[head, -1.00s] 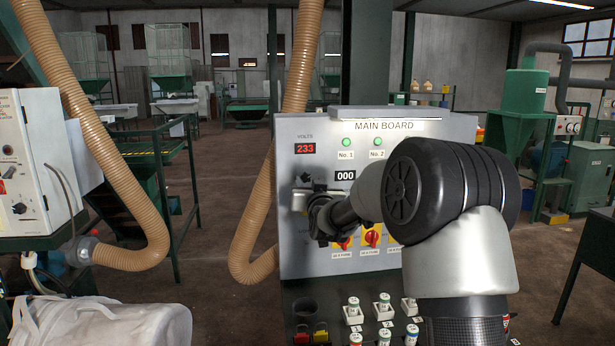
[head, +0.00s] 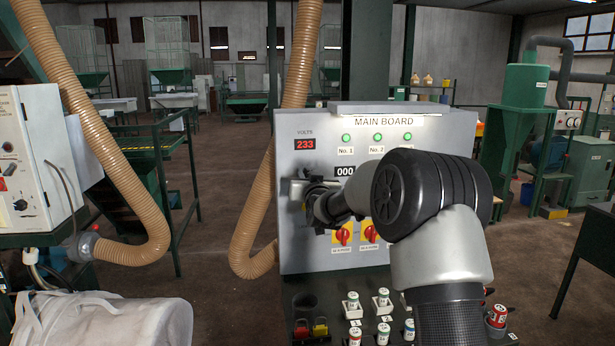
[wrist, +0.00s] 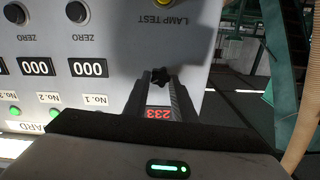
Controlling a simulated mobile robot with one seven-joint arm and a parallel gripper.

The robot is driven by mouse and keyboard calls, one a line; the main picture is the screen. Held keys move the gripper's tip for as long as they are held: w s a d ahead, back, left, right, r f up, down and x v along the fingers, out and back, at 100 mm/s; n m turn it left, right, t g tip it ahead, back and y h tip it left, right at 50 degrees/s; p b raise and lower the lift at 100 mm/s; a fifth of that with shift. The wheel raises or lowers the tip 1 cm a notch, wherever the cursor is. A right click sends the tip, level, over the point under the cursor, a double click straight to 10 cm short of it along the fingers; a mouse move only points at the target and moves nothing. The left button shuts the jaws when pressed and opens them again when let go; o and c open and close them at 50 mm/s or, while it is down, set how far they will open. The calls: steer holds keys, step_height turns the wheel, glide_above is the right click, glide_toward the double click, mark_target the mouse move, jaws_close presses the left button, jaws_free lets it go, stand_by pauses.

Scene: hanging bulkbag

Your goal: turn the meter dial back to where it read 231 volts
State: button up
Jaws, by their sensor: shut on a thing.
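The grey main board (head: 300,240) stands ahead, with a red VOLTS display (head: 305,144) at its upper left reading 233. The display also shows upside down in the wrist view (wrist: 159,114). The meter dial is a small black lobed knob (wrist: 160,75) below the display on the board. My gripper (head: 298,190) reaches the board from the right. In the wrist view its two fingers (wrist: 163,82) stand either side of the knob, shut on it. In the head view my gripper hides the dial.
Black ZERO buttons (wrist: 76,12) and 000 counters (wrist: 88,67) sit near the dial, with a yellow LAMP TEST button (wrist: 173,3). Red-and-yellow rotary switches (head: 343,234) lie below my wrist. A tan hose (head: 257,220) hangs left of the board.

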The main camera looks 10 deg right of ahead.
steer(key=shift+b, duration=0.3)
steer(key=shift+a+f+n+b, duration=0.1)
steer(key=shift+a+n+b, duration=0.05)
steer(key=shift+n+b, duration=3.75)
steer(key=shift+a+f+n+b, duration=0.1)
steer(key=shift+n+b, duration=3.65)
steer(key=shift+n, duration=0.15)
steer(key=shift+r, duration=0.1)
steer(key=o, duration=1)
steer(key=shift+o, duration=0.2)
